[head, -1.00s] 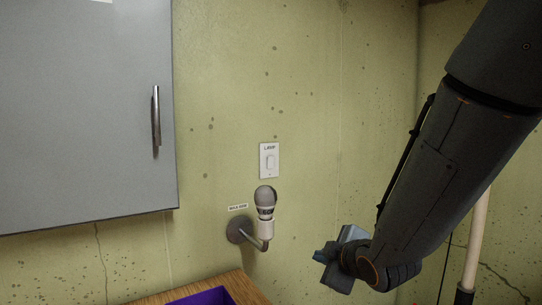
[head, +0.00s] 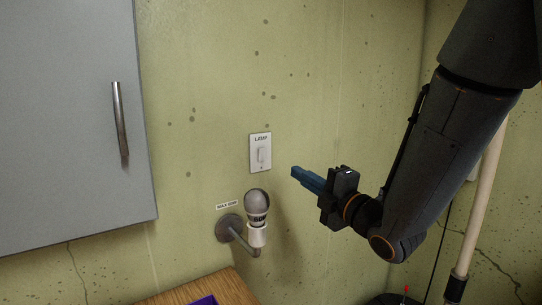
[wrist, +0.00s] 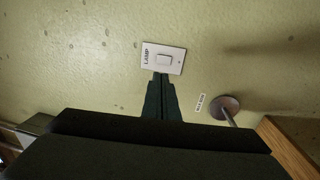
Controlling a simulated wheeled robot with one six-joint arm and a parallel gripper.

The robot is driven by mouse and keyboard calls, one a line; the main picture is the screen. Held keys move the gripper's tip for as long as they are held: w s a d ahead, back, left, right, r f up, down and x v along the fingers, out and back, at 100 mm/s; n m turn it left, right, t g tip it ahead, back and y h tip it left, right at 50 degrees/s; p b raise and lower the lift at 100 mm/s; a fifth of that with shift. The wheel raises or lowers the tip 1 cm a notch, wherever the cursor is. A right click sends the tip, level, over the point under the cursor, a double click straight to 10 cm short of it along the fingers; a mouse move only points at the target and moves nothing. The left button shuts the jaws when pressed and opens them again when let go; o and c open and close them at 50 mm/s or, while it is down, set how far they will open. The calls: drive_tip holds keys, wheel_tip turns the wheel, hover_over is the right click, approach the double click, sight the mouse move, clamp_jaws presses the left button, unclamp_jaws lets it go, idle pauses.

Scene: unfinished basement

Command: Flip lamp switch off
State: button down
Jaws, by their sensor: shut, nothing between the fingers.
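The lamp switch (head: 260,153) is a white wall plate labelled LAMP with a white rocker, on the green wall. It also shows in the wrist view (wrist: 163,58), just beyond my fingertips. My gripper (head: 294,172) is shut and empty, to the right of and a little below the switch plate in the head view, pointing left toward the wall. In the wrist view the fingers (wrist: 161,76) reach toward the plate; I cannot tell whether they touch it. The lamp bulb (head: 257,203) looks grey and unlit, in a white socket on a bent wall arm below the switch.
A grey cabinet (head: 70,120) with a metal handle hangs at the left. A wooden surface (head: 236,287) with a purple object (head: 204,300) is below. The lamp's round wall mount (head: 229,228) sticks out under the switch. A pale pipe (head: 480,200) stands at the right.

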drive_tip(key=p, duration=0.5)
approach(264, 152)
drive_tip(key=x, duration=0.5)
drive_tip(key=shift+r, duration=0.2)
drive_tip(key=shift+w+a+p, duration=0.3)
drive_tip(key=shift+w+a, duration=0.15)
drive_tip(key=shift+w, duration=0.15)
